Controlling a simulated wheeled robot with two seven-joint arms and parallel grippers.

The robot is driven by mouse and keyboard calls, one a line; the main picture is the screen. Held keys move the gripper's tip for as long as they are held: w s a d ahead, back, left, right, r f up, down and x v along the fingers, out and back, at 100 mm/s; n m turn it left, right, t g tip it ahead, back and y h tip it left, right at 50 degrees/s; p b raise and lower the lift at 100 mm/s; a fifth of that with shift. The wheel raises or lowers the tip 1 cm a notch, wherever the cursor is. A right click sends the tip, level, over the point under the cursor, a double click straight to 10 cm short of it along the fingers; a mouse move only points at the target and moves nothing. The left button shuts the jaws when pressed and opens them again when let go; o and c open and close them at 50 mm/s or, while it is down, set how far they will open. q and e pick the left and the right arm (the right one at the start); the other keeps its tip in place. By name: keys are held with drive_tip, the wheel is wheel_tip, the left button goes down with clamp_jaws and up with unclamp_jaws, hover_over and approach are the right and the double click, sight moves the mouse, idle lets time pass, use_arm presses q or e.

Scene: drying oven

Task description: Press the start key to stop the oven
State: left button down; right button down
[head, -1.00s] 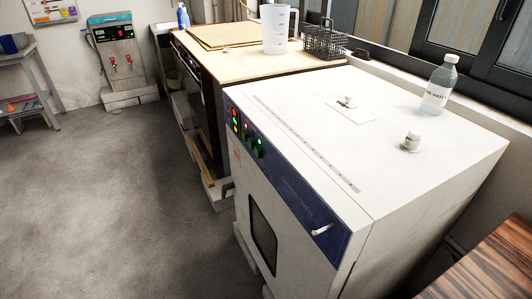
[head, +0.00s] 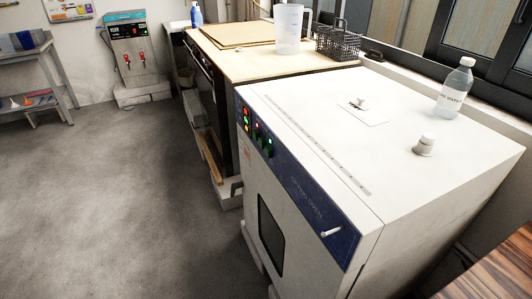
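The drying oven (head: 430,185) is a large white box standing at the right in the head view. A blue control panel (head: 300,185) runs along the top of its front face. At the panel's far end are a lit display (head: 246,118) with red and green figures and a group of keys (head: 263,142) with red and green lights. The keys are too small to tell which one is the start key. A silver handle (head: 331,232) sits at the panel's near end. The oven door with a dark window (head: 270,233) is shut. Neither gripper shows.
A clear bottle (head: 455,88), a vent cap (head: 425,145) and a small knob (head: 361,103) are on the oven top. Behind stands a bench (head: 270,63) with a jug (head: 289,30) and a black wire basket (head: 338,42). The grey floor (head: 110,200) at left is open.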

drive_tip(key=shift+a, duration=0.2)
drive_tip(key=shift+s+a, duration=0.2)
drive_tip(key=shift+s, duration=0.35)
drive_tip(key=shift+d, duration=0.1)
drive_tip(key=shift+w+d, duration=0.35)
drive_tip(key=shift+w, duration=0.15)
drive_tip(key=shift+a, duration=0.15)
